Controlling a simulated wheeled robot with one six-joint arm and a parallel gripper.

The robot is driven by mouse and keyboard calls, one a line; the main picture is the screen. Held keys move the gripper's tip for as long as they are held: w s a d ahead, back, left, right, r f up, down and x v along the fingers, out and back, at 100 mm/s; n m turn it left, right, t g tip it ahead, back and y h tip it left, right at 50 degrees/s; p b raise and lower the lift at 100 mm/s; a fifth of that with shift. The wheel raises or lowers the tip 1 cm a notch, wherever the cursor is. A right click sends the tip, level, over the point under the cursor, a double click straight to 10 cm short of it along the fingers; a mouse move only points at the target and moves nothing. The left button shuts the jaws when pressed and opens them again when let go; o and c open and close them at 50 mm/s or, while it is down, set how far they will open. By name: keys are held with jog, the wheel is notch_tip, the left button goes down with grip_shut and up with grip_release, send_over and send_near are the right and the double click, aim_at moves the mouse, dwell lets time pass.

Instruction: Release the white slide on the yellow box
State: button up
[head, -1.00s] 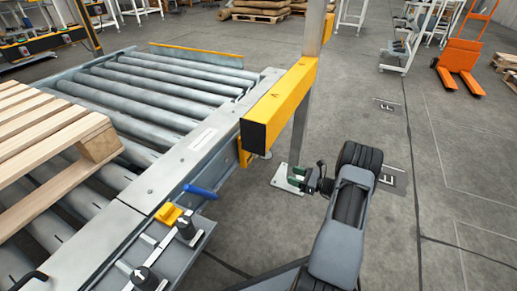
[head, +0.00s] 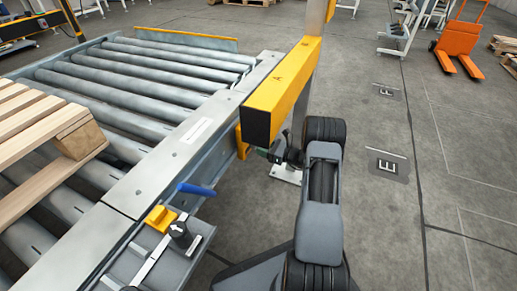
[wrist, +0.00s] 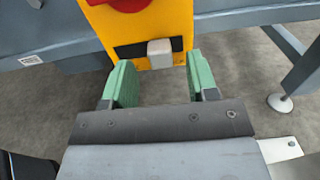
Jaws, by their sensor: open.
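The yellow box (wrist: 181,25) is at the top of the wrist view, with part of a red knob on its upper face. The white slide (wrist: 160,52) is a small pale block on a dark horizontal slot in the box's lower part, right of the slot's middle. My gripper (wrist: 153,80) is open, its two green fingers apart below the slide, with nothing between them. The slide lies ahead of the gap, nearer the right finger. In the head view my gripper (head: 270,153) is partly hidden under the yellow beam; the slide cannot be seen there.
The yellow beam (head: 285,88) and its grey post stand close over my gripper. The roller conveyor (head: 150,75) with a wooden pallet (head: 40,130) is on the left. A metal leg with a round foot (wrist: 280,102) is at right in the wrist view. Open floor lies right.

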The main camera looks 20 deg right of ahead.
jog(key=shift+b+x, duration=0.3)
jog(key=shift+x, duration=1)
jog(key=shift+c, duration=0.4)
